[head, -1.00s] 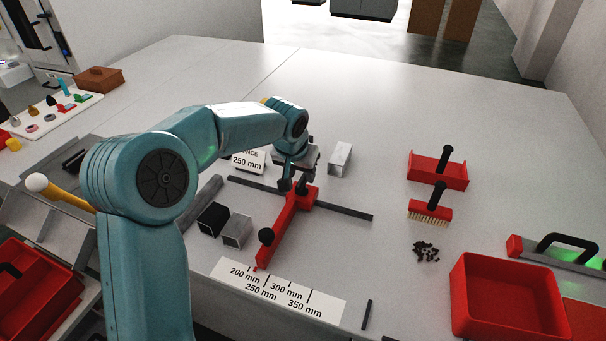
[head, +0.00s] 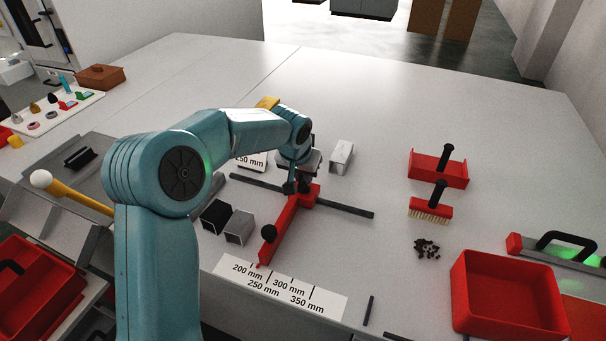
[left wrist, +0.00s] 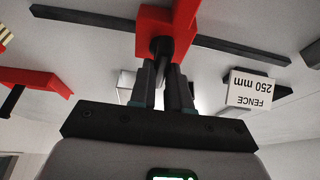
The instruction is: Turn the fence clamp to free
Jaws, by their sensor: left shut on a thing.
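The red fence (head: 285,226) lies across a dark rail (head: 343,208) on the table, with a black ball knob (head: 269,233) at its near end. The fence clamp is at the far end of the fence, mostly hidden under my left gripper. My left gripper (head: 297,187) points down there and is shut on the clamp's dark handle. In the left wrist view the fingers (left wrist: 167,88) close around a dark stem (left wrist: 161,50) below the red block (left wrist: 168,32). How far the clamp is turned cannot be told. My right gripper is not in view.
A ruler plate (head: 280,287) lies in front of the fence. Metal tube pieces (head: 239,227) stand left of it, another (head: 341,157) behind. A "FENCE 250 mm" card (left wrist: 252,89) stands by the rail. A red dustpan (head: 425,168), brush (head: 430,209), dark crumbs (head: 427,248) and red bin (head: 508,295) are right.

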